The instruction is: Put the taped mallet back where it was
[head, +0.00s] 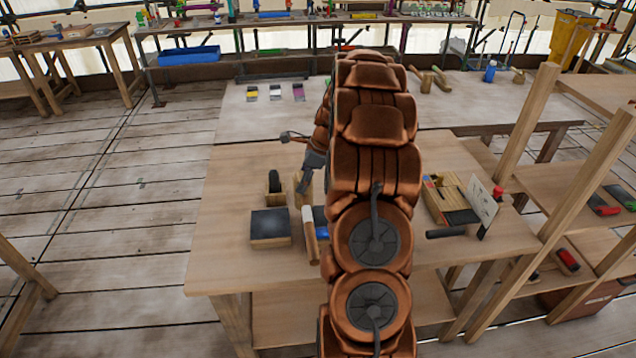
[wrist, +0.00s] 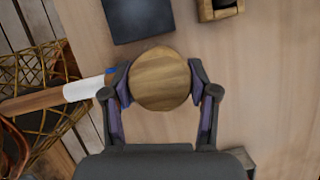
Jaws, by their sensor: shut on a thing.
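The taped mallet has a round wooden head (wrist: 160,80) and a wooden handle with a white taped band (wrist: 84,89). My gripper (wrist: 160,88) is shut on the head, one finger on each side. In the wrist view the handle points left, past the table's edge. In the head view my gripper (head: 306,176) is left of my arm, over the near wooden table (head: 235,185). The mallet's handle (head: 312,248) points towards the near edge there. My arm hides part of the table, and I cannot tell how high the mallet is.
A dark-topped block (head: 270,227) and a small wooden box (head: 274,186) stand left of the mallet. Right of my arm are a wooden tray (head: 450,195), an upright card (head: 484,203) and a dark bar (head: 446,234). Wooden posts (head: 520,130) rise at right. The table's left part is clear.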

